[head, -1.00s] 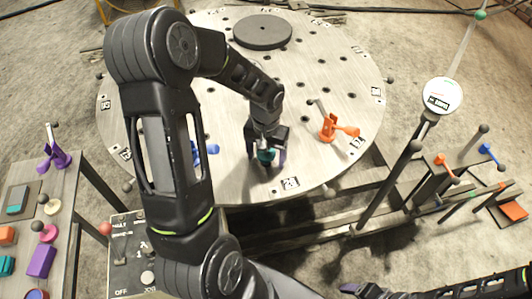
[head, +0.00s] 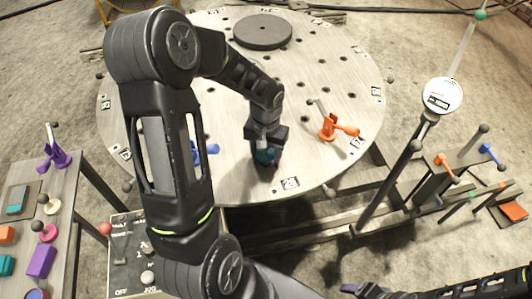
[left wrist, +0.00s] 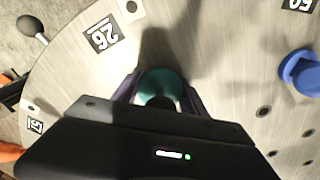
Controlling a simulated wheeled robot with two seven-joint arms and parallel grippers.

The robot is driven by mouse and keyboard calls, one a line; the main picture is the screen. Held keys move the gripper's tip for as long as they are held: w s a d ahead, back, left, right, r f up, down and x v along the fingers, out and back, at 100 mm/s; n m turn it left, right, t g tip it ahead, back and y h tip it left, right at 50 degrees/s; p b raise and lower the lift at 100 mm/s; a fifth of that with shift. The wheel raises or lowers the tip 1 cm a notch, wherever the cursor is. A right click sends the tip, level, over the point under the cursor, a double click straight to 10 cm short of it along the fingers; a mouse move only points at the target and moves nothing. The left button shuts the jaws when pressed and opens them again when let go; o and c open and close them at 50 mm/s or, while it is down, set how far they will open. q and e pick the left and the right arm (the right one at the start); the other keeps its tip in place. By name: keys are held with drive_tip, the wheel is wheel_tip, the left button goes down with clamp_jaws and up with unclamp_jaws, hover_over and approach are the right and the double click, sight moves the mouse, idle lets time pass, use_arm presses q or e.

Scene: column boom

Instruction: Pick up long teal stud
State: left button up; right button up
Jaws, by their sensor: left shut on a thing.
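The teal stud (head: 265,156) is near the front edge of the round perforated table (head: 228,180), mostly hidden by my left gripper. Its rounded teal end also shows in the left wrist view (left wrist: 160,84), between the two fingers. My left gripper (head: 266,162) points down over the table and is shut on the stud. I cannot tell whether the stud's lower end touches the table. A dark part of my right arm, with a purple tip that looks like a finger of my right gripper (head: 352,288), shows at the bottom edge; its opening is unclear.
An orange clamp (head: 330,128) stands right of my left gripper. A blue piece (head: 208,148) is to its left, partly behind my arm. A dark disc (head: 263,31) lies at the table's back. A side bench (head: 62,215) holds colored parts; a rack with rods (head: 465,180) stands at right.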

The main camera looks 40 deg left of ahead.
use_arm(q)
wheel_tip(320, 180, up, 10)
idle(0.6)
idle(0.4)
drive_tip(key=shift+r+p, duration=0.3)
drive_tip(key=shift+r, duration=0.25)
drive_tip(key=shift+d, duration=0.1)
